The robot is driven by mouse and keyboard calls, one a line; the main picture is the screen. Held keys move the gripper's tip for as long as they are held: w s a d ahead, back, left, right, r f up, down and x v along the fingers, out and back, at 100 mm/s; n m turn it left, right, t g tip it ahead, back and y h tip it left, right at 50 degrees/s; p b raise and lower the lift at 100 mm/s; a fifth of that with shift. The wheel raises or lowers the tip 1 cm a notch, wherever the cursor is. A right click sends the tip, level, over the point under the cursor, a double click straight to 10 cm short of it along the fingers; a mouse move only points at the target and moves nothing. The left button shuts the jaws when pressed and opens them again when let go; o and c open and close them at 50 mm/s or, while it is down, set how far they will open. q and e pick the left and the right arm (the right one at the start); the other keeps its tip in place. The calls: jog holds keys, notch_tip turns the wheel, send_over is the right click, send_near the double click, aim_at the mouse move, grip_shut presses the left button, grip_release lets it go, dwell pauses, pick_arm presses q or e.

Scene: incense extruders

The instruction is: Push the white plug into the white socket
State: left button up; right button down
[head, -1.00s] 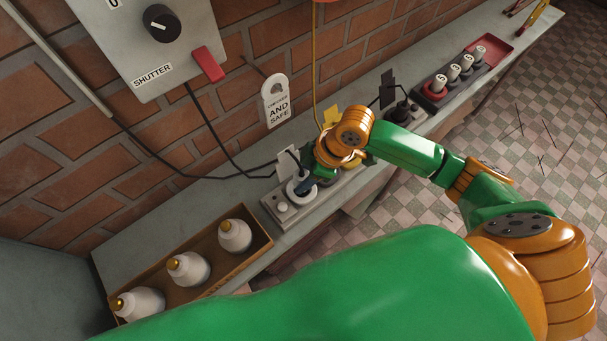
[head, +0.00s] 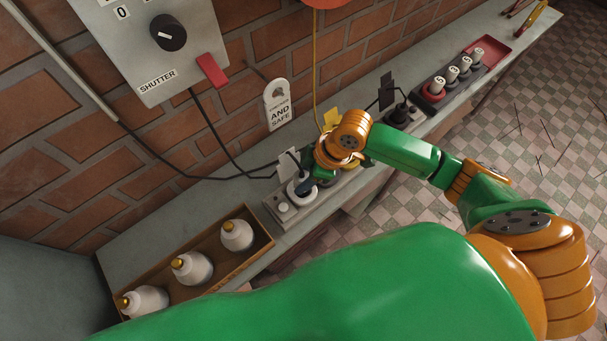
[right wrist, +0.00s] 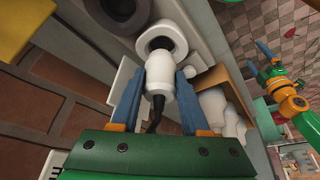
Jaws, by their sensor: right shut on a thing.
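The white plug (right wrist: 161,78) is held upright between the blue fingers of my right gripper (right wrist: 160,82) in the right wrist view, its black cord trailing back toward the palm. The plug's front end overlaps the round white socket (right wrist: 176,40); I cannot tell how deep it sits. In the head view my right gripper (head: 307,186) is over the white socket (head: 292,190) on the grey strip, and hides most of the plug. My left gripper (right wrist: 266,66) shows at the right of the right wrist view, fingers apart and empty.
A box (head: 262,240) with several white bottles stands left of the strip. The shutter panel (head: 150,55) and a hanging tag (head: 279,105) are on the brick wall.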

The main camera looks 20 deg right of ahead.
jog(key=shift+f+b, duration=0.75)
jog(key=shift+f, duration=0.75)
jog(key=shift+c, duration=1.6)
grip_release()
